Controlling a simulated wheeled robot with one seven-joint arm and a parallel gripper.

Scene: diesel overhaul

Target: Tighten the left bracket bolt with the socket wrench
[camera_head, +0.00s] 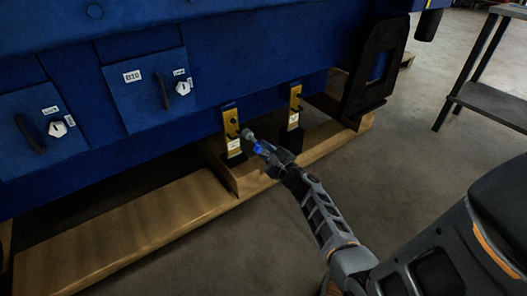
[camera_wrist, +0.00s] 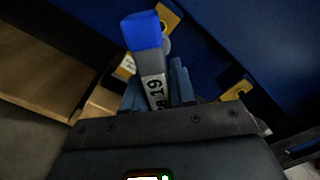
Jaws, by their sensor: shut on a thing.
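Two yellow brackets hang from the lower edge of the blue engine housing: the left bracket (camera_head: 230,120) and the right bracket (camera_head: 295,98). Each has dark bolts. My gripper (camera_head: 271,158) is shut on the socket wrench (camera_head: 247,135), which has a grey head and a blue part. In the wrist view the wrench (camera_wrist: 155,88) shows a blue end and a "19" label between the fingers. Its head is close to the left bracket's right side; I cannot tell whether it touches a bolt. In the wrist view the wrench partly covers the left bracket (camera_wrist: 168,17); the right bracket (camera_wrist: 237,90) is at the right.
A wooden pallet beam (camera_head: 130,225) runs under the housing. Two blue covers with handles and white knobs, one (camera_head: 150,88) labelled B10, are on the housing at left. A black support (camera_head: 375,65) stands at right. A dark metal bench (camera_head: 490,100) is farther right. The floor in front is clear.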

